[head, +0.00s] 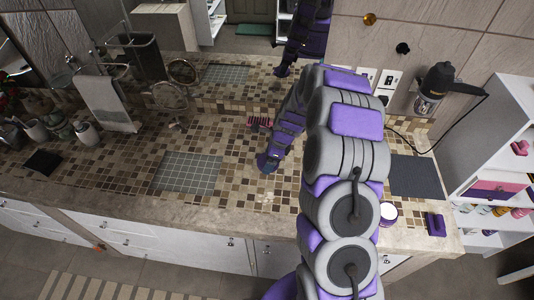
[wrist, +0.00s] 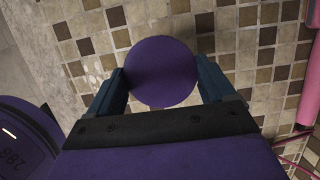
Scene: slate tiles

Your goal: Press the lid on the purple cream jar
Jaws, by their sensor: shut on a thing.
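A round purple lid (wrist: 162,72) is held between the two fingers of my gripper (wrist: 162,85) in the wrist view, with its flat face toward the camera. In the head view my gripper (head: 268,162) is low over the tiled counter, left of my arm; the lid cannot be made out there. The cream jar (head: 388,213) appears as a small round thing with a white top and a purplish rim, near the counter's front edge, right of my arm. My gripper is well to the left of the jar and apart from it.
A purple block (head: 435,224) lies right of the jar. A dark mat (head: 414,176) lies behind it. A grey grid mat (head: 189,172) lies left of my gripper. Pink items (wrist: 300,95) are at the right in the wrist view. A hair dryer (head: 436,84) hangs at the wall.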

